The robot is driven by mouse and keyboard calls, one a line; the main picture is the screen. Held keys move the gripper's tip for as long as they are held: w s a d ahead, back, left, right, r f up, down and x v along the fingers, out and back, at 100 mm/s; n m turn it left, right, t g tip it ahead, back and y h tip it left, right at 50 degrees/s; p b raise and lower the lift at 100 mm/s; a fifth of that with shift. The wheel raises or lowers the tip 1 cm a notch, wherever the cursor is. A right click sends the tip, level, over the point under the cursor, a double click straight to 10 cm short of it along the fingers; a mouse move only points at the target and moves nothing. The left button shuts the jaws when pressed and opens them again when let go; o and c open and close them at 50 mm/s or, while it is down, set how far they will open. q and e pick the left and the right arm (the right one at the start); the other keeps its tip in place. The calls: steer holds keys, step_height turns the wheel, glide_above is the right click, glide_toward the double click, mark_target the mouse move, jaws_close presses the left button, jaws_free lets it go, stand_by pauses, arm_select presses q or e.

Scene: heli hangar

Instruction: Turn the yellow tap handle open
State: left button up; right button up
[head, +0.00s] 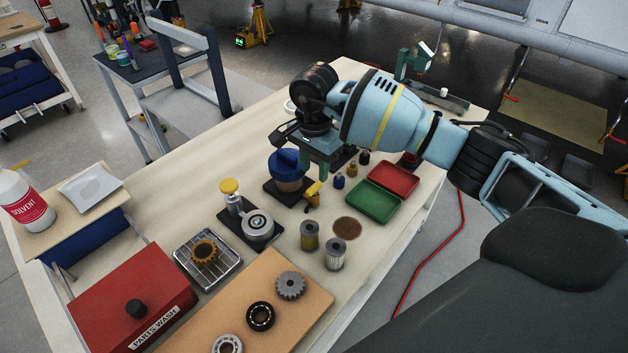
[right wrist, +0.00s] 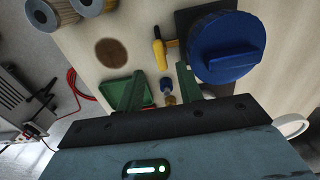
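The yellow tap handle (head: 313,189) sticks out at the right side of a blue-lidded container (head: 285,164) on a dark base plate. In the right wrist view the yellow handle (right wrist: 159,54) lies beside the round blue lid (right wrist: 226,46), with a short yellow stem towards it. My right gripper (head: 325,168) is above the table, just beyond the handle in the head view. In the right wrist view its two green fingers (right wrist: 163,80) are apart with nothing held between them, and the handle shows just past the fingertips. My left gripper is not in view.
Small bottles (head: 351,169) stand close to the right gripper. A green tray (head: 373,201) and a red tray (head: 394,178) lie right of them. Metal cylinders (head: 310,235) and a yellow-knobbed device (head: 232,199) stand nearer. A brown round patch (head: 347,228) marks the tabletop.

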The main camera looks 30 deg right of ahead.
mark_target(314, 186)
steer(key=shift+f, duration=2.55)
jaws_close()
